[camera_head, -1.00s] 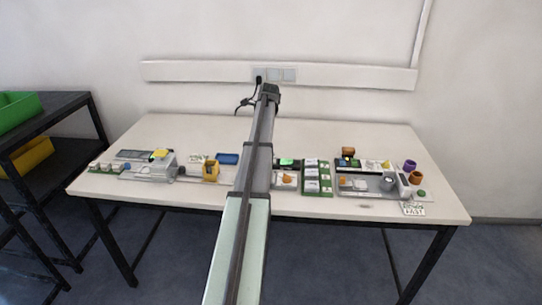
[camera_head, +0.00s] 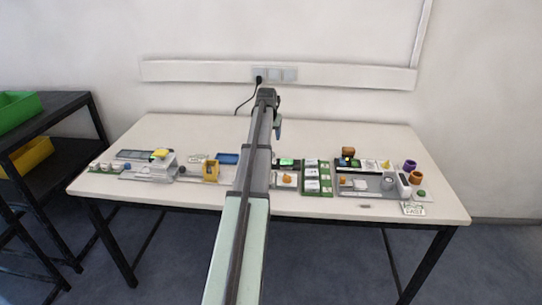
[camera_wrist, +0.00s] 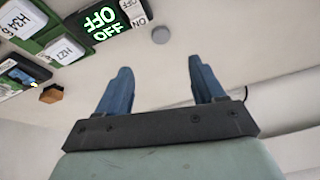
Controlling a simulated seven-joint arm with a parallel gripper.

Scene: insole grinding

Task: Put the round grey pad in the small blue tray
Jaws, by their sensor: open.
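The round grey pad (camera_wrist: 160,34) lies flat on the pale tabletop in the wrist view, beside a panel with lit OFF lettering. My gripper (camera_wrist: 160,66) is open and empty, with its two blue fingers spread apart. In the picture, the pad appears just beyond the fingertips, between their lines; the height gap is hard to tell. In the head view one blue finger of my gripper (camera_head: 278,130) shows over the table's back middle. I cannot make out the pad there; my arm may hide it. The small blue tray (camera_head: 228,158) lies left of my arm, partly covered by it.
The lit panel (camera_head: 287,161) and a green board with white labels (camera_head: 318,177) stand right of my arm. Farther right are a grey tray with small parts (camera_head: 365,185) and purple and orange cups. The table's back is mostly clear.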

